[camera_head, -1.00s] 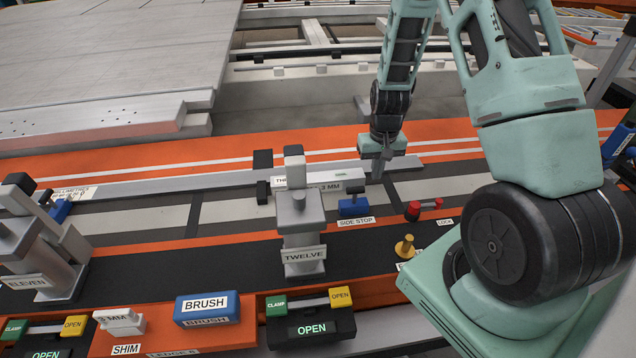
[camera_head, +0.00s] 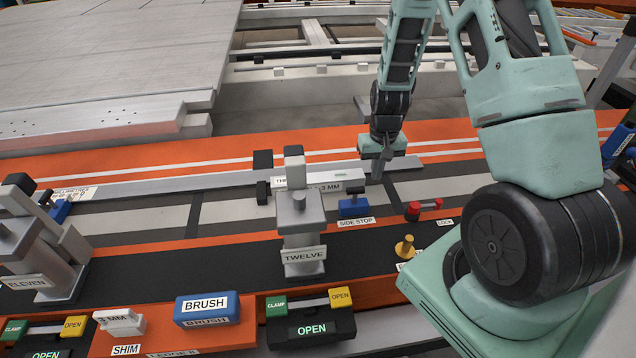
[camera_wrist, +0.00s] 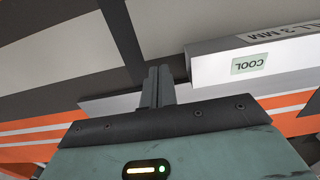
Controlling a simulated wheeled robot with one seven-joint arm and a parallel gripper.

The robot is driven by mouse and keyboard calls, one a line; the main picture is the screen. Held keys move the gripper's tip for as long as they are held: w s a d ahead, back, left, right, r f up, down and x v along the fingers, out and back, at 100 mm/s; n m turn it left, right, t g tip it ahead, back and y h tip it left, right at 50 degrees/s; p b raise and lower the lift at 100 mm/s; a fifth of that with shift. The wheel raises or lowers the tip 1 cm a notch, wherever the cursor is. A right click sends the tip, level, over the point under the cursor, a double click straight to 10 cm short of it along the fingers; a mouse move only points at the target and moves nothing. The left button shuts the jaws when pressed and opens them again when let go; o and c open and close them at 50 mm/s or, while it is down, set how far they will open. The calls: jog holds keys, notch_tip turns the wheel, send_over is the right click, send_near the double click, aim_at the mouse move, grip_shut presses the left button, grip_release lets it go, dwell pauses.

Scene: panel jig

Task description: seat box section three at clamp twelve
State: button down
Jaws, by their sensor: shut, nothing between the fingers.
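Box section three is the long grey bar (camera_head: 337,176) lying behind clamp twelve, its label partly hidden by the clamp. In the wrist view its end (camera_wrist: 258,62) carries a "COOL" tag and part of a "3 MM" label. Clamp twelve (camera_head: 302,222) is a grey upright block with a "TWELVE" plate, and its panel display (camera_head: 311,330) reads OPEN. My gripper (camera_head: 379,176) is shut and empty, pointing down just right of the bar's end. In the wrist view its closed fingers (camera_wrist: 158,88) are beside that end; whether they touch it is unclear.
A blue side stop (camera_head: 354,206) stands right of clamp twelve, with a red lock handle (camera_head: 413,211) and yellow knob (camera_head: 404,247) further right. Clamp eleven (camera_head: 38,255) is at left. A blue brush (camera_head: 207,308) and a shim (camera_head: 119,322) sit in front.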

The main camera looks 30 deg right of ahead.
jog(key=shift+w+a+p, duration=0.2)
jog(key=shift+w+a, duration=0.25)
jog(key=shift+a, duration=0.4)
jog(key=shift+w+a+p, duration=0.15)
jog(key=shift+w+a, duration=0.25)
jog(key=shift+a, duration=0.4)
dwell(0.9)
jog(key=shift+s+d, duration=0.1)
jog(key=shift+d, duration=0.05)
dwell(0.3)
jog(key=shift+s+d, duration=0.35)
jog(key=shift+d, duration=0.4)
notch_tip(320, 180, up, 8)
jog(key=p, duration=0.6)
dwell(0.5)
